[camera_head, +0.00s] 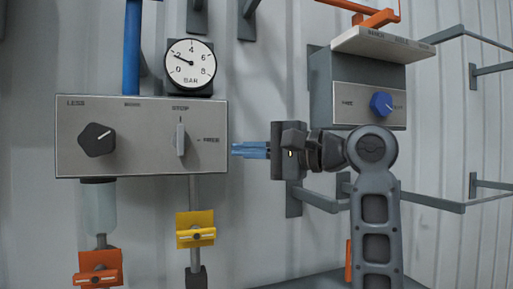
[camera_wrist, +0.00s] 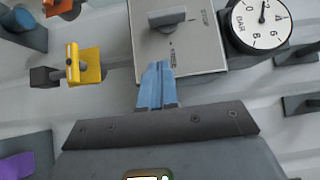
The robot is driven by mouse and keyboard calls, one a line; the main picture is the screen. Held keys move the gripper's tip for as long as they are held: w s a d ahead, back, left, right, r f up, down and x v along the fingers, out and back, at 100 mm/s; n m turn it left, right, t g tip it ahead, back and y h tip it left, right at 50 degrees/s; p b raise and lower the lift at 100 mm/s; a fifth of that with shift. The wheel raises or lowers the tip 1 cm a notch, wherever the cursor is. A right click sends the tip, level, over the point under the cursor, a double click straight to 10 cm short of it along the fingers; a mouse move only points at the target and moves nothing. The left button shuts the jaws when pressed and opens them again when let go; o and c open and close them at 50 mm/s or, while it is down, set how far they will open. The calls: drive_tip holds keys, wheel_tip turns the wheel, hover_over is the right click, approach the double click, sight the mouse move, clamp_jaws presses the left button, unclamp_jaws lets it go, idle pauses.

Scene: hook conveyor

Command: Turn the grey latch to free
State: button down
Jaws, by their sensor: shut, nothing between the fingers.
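The grey latch (camera_head: 180,137) is a narrow upright lever on the grey panel (camera_head: 140,168). It stands vertical, pointing up toward the STOP mark; the FREE mark is to its right. In the wrist view the latch (camera_wrist: 167,17) shows near the top, lying sideways toward the STOP lettering. My gripper (camera_head: 235,150) is just right of the panel's right edge, apart from the latch. Its blue fingers are shut together and empty; in the wrist view the fingertips (camera_wrist: 160,66) appear over the panel's edge, short of the latch.
A black knob (camera_head: 97,139) is on the panel's left. A pressure gauge (camera_head: 190,65) sits above. Yellow (camera_head: 186,220) and orange (camera_head: 100,262) brackets hang below. A box with a blue knob (camera_head: 381,104) and a shelf stands at right, above my arm.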

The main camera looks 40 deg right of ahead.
sight(181, 140)
drive_tip(key=x, duration=0.5)
drive_tip(key=shift+w+r+p, duration=0.1)
drive_tip(key=shift+w+p, duration=0.05)
drive_tip(key=shift+p, duration=0.2)
drive_tip(key=a, duration=0.1)
drive_tip(key=w+a, duration=0.1)
drive_tip(key=a, duration=0.1)
drive_tip(key=shift+a+p, duration=0.1)
drive_tip(key=shift+p, duration=0.2)
drive_tip(key=shift+a, duration=0.35)
drive_tip(key=shift+w, duration=0.1)
